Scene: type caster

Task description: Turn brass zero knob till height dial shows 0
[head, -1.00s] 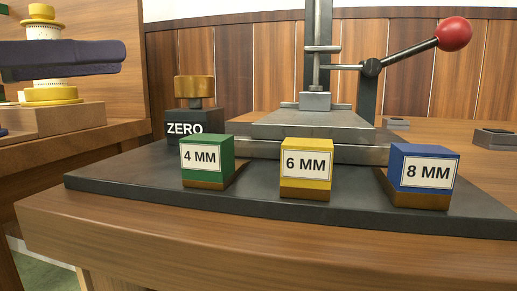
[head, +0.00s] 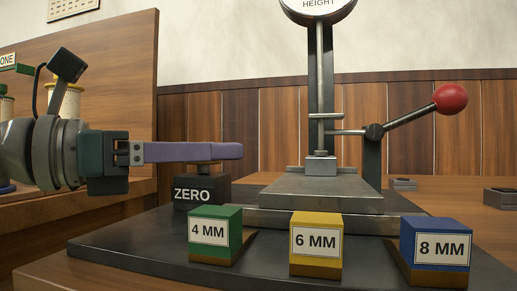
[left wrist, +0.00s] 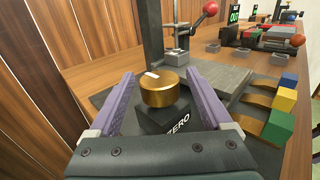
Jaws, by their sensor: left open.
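The brass zero knob (left wrist: 160,90) sits on a dark block marked ZERO (head: 202,192). In the left wrist view the knob has a white mark on its top, toward the upper left. My left gripper (left wrist: 158,92) is open, with one purple finger on each side of the knob and a visible gap to each. In the head view my left gripper (head: 215,152) hides most of the knob. The height dial (head: 318,6) is cut off by the top of the head view, so its needle and reading are hidden. My right gripper is not in view.
A green 4 MM block (head: 214,236), a yellow 6 MM block (head: 315,245) and a blue 8 MM block (head: 436,250) stand along the front of the dark base. A lever with a red ball (head: 450,98) reaches out to the right of the column.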

